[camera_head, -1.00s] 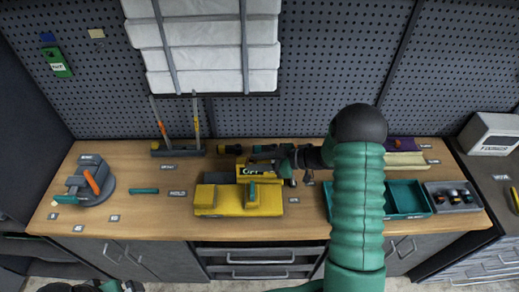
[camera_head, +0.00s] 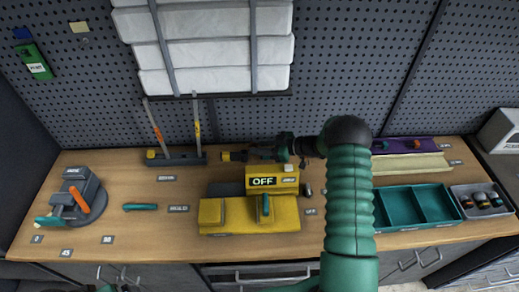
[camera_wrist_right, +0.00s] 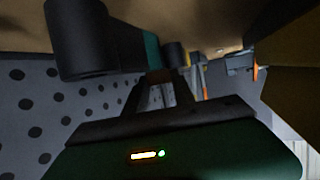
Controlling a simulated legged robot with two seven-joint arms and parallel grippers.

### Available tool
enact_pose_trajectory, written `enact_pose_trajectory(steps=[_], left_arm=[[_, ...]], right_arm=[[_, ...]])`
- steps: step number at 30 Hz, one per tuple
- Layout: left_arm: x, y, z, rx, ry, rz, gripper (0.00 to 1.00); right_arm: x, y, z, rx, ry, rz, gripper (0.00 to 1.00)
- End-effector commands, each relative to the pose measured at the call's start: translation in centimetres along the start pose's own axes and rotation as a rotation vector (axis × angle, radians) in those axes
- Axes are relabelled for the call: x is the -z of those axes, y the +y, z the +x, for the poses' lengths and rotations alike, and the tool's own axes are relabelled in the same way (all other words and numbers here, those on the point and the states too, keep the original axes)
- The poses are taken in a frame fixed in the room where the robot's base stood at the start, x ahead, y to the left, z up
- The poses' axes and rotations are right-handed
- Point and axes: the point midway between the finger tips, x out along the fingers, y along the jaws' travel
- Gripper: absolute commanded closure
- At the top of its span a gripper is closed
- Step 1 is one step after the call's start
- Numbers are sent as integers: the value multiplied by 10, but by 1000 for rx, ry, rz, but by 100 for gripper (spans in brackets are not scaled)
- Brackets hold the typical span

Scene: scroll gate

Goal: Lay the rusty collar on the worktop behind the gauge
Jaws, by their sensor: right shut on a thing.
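My right gripper (camera_head: 283,148) is behind the yellow machine with the OFF sign (camera_head: 262,181), near the pegboard. It is shut on a small brown piece (camera_wrist_right: 160,76), which shows between the fingers in the right wrist view and looks like the rusty collar. The fingers and the machine hide the collar in the head view. A dark cylinder with a yellow end (camera_head: 232,156) lies on the worktop (camera_head: 130,235) just left of the gripper. I cannot make out for certain which thing is the gauge. My left gripper is out of view.
A tool rack (camera_head: 177,159) stands left of the gripper. A teal tray (camera_head: 418,207) and a grey bin (camera_head: 484,201) are on the right. The pegboard (camera_head: 330,75) closes off the back.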

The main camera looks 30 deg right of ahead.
Motion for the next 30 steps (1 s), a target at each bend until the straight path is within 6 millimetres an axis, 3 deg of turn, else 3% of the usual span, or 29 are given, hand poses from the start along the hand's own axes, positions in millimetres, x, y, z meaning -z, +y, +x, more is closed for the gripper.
enact_pose_trajectory(steps=[3, 24, 25, 30], left_arm=[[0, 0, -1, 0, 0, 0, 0], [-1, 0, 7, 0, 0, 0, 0], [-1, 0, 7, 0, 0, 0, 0], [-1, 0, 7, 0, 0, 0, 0]], right_arm=[[-15, 0, 6, 0, -7, 0, 100], [-25, -1, 10, 1, -5, -2, 100], [-26, -1, 10, 1, -6, -1, 65], [-27, -2, 10, 2, -7, 1, 48]])
